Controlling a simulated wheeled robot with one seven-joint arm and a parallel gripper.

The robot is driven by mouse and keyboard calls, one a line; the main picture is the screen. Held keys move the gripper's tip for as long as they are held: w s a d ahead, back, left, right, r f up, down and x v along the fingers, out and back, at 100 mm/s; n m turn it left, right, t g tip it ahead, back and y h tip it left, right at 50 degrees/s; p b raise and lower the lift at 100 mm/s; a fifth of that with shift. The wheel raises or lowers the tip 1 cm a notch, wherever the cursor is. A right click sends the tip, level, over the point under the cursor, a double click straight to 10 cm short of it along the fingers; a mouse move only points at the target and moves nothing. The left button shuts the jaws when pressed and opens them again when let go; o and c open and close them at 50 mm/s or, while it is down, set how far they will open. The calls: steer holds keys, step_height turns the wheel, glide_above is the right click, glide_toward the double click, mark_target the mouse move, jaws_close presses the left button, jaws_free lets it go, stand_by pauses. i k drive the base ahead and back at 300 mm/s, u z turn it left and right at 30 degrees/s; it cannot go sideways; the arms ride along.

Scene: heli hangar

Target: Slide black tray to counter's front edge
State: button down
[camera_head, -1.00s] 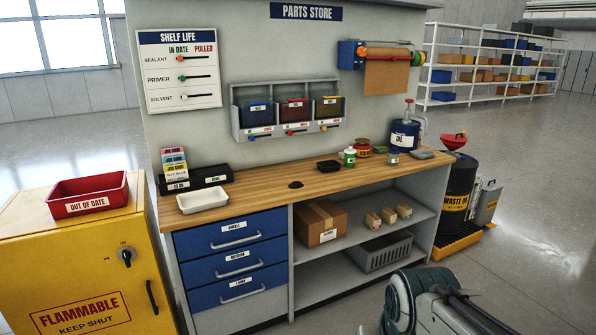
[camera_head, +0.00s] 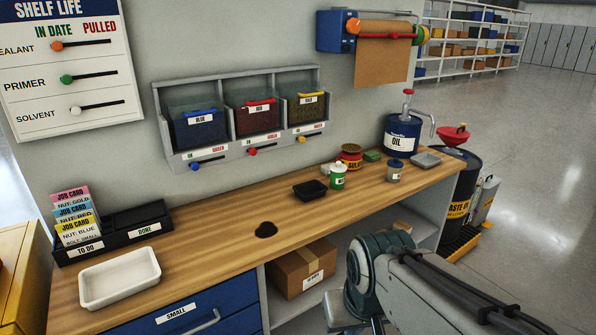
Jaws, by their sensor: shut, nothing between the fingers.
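A small black tray (camera_head: 310,190) sits on the wooden counter (camera_head: 215,235), back from its front edge and right of a dark round hole (camera_head: 266,230) in the top. It is just left of a green-and-white jar (camera_head: 338,177). My arm enters at the lower right, in front of the counter, apart from the tray. Its gripper fingers do not show.
A white tray (camera_head: 119,277) and a black card holder (camera_head: 112,238) with job cards stand on the left. A red-and-yellow tin (camera_head: 350,156), a grey-blue jar (camera_head: 394,171), an oil can (camera_head: 402,137) and a grey dish (camera_head: 426,160) stand on the right. The counter's front middle is clear.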

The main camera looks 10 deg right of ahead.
mark_target(313, 189)
steer(key=i, duration=0.25)
steer(key=u, duration=3.15)
steer(key=k, duration=1.5)
steer(key=z, duration=2.35)
steer(key=i, duration=1.7)
